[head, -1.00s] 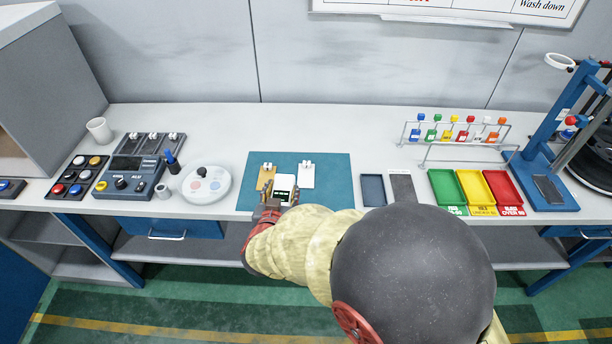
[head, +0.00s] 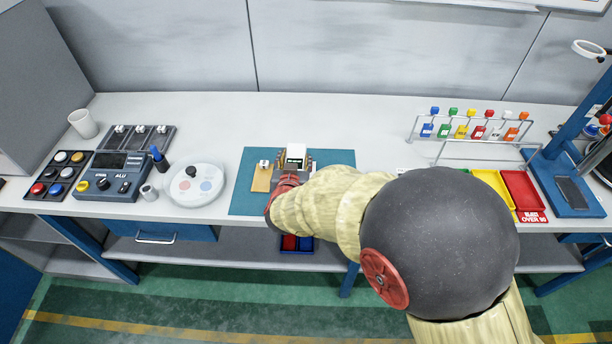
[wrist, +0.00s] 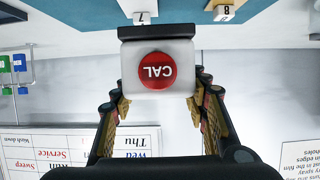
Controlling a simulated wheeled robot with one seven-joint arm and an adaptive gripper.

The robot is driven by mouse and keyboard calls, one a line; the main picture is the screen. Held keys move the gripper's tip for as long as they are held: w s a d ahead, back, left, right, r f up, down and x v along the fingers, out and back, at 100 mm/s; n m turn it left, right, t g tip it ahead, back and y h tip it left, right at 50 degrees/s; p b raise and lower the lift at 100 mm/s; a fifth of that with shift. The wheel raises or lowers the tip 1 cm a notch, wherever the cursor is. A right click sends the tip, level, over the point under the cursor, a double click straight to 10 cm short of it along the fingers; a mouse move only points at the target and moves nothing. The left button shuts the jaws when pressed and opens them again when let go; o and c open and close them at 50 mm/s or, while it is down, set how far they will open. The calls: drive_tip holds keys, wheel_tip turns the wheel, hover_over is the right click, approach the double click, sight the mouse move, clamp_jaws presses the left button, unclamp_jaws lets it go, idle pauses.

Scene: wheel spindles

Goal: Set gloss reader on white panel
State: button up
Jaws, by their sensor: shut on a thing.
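The white panel is hidden behind the reader and gripper in the head view; a white clip marked 7 (wrist: 141,18) shows just beyond the reader in the wrist view. I cannot tell whether the reader touches the panel.
A tan panel (head: 262,180) with a white clip lies on the teal mat (head: 243,201), left of my gripper. A round white plate (head: 194,185) and a blue control box (head: 117,176) stand farther left. A rack of colored bottles (head: 470,127) and colored trays (head: 524,190) are at the right.

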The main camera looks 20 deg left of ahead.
drive_tip(key=f, duration=0.1)
drive_tip(key=w+d+f, duration=0.1)
drive_tip(key=w+d+f+b, duration=0.1)
drive_tip(key=shift+d+f, duration=0.1)
drive_tip(key=shift+f, duration=0.3)
wheel_tip(320, 180, down, 4)
drive_tip(key=shift+w+d+r+b, duration=0.1)
drive_tip(key=shift+r+b, duration=0.1)
drive_tip(key=shift+b, duration=0.75)
drive_tip(key=shift+r, duration=0.1)
drive_tip(key=o, duration=0.9)
drive_tip(key=shift+f, duration=0.25)
drive_tip(key=o, duration=0.5)
drive_tip(key=shift+r, duration=0.1)
